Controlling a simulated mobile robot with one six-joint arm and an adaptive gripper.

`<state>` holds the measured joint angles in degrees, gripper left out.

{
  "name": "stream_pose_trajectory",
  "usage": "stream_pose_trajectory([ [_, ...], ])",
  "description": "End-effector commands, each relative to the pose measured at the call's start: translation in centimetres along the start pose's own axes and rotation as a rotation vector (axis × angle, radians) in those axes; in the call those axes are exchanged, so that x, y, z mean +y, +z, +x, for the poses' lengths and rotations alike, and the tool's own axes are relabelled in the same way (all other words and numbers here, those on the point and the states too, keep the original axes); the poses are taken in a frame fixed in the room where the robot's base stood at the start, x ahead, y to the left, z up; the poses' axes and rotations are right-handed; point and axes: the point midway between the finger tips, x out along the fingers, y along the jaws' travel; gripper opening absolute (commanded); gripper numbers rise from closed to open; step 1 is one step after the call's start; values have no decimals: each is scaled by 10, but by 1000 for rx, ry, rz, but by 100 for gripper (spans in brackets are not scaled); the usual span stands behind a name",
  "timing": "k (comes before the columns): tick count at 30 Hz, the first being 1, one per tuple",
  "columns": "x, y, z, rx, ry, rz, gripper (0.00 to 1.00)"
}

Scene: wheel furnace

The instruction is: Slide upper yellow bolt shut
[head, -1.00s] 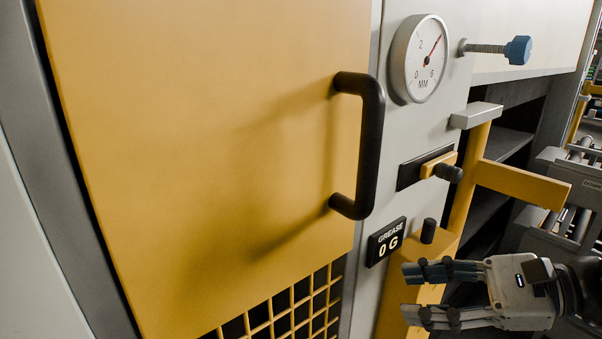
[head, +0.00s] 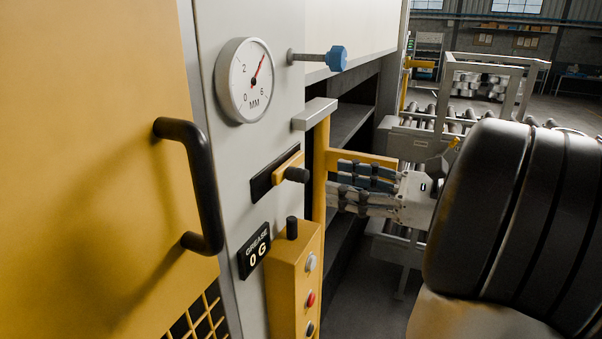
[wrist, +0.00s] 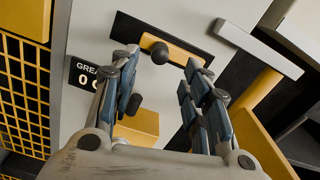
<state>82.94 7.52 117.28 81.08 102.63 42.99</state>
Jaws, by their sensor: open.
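The yellow bolt is a short yellow bar (head: 286,163) in a black slot plate (head: 261,186) on the grey panel, with a black knob (head: 297,174) sticking out. My gripper (head: 336,181) is open and empty, just to the right of the knob and about level with it, pointing at the panel. A gap shows between the fingertips and the knob. In the wrist view, the knob (wrist: 159,53) appears ahead between the two fingertips (wrist: 163,64), and the bar (wrist: 188,57) runs off to the right behind it.
A yellow post with a grey cap (head: 315,113) stands close by, its arm (head: 375,158) behind my gripper. Below are a GREASE display (head: 254,249) and a yellow button box (head: 285,265). A black door handle (head: 207,190), dial gauge (head: 244,80) and blue-headed screw (head: 337,58) surround the bolt.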

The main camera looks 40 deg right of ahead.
Motion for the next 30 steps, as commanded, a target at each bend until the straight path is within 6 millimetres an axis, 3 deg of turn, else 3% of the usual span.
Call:
stream_pose_trajectory([
  [6, 1, 1, 48, 0, 6, -1, 43],
  [12, 1, 0, 77, 0, 3, 0, 43],
  [25, 0, 0, 88, 1, -1, 0, 43],
  [30, 0, 0, 88, 1, -1, 0, 33],
])
